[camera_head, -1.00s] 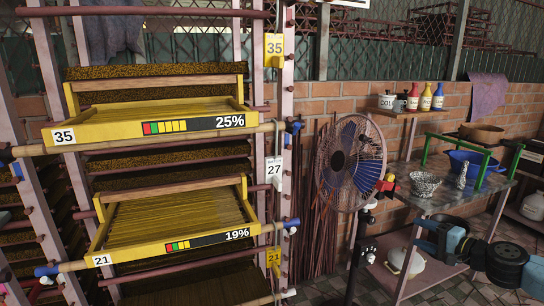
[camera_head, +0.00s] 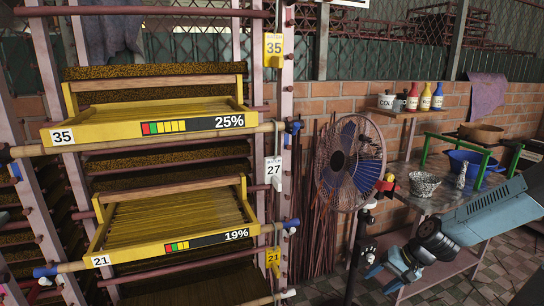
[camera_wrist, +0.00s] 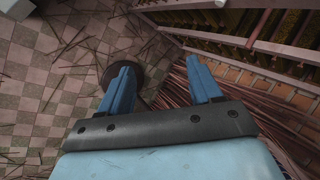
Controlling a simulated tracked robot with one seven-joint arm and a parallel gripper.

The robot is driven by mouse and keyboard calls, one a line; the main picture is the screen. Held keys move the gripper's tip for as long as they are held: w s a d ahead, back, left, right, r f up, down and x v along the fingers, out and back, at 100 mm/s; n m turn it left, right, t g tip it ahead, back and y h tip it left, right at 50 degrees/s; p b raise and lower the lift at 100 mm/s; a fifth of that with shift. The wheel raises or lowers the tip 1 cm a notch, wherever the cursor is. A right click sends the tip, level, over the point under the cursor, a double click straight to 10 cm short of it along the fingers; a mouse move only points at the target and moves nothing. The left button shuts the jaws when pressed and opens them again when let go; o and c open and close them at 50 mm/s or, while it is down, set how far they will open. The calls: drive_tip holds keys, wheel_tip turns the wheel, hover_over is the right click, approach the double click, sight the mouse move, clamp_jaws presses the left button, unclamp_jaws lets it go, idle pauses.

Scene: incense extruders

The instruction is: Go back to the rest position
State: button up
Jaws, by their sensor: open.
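My gripper (camera_head: 384,277) is low at the right of the head view, its blue fingers apart and pointing down and left. It is in front of the work table's lower part, to the right of the fan stand. In the wrist view my gripper (camera_wrist: 160,88) shows two blue fingers spread wide with nothing between them. They hang over the tiled floor, near a dark round base (camera_wrist: 122,75) and a bundle of thin reddish sticks (camera_wrist: 185,80).
A rack at the left holds yellow trays marked 35 (camera_head: 150,124) and 21 (camera_head: 165,241). A blue fan (camera_head: 350,163) stands mid-view. The table (camera_head: 415,200) bears a speckled bowl (camera_head: 424,185) and a blue basin (camera_head: 468,165).

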drive_tip(key=s+a+r+n+t+h, duration=0.1)
drive_tip(key=s+r, duration=0.4)
drive_tip(key=r, duration=0.6)
drive_tip(key=s+a+r+n+t+h, duration=0.1)
drive_tip(key=s+a+r+n+h, duration=0.1)
drive_tip(key=r, duration=0.9)
drive_tip(key=s+a+r+n+t+h, duration=0.1)
drive_tip(key=s+a+r+h, duration=0.2)
drive_tip(key=s+r, duration=0.6)
drive_tip(key=shift+a+r+n, duration=0.4)
drive_tip(key=shift+a+r, duration=0.6)
drive_tip(key=shift+r, duration=0.6)
drive_tip(key=shift+s, duration=0.1)
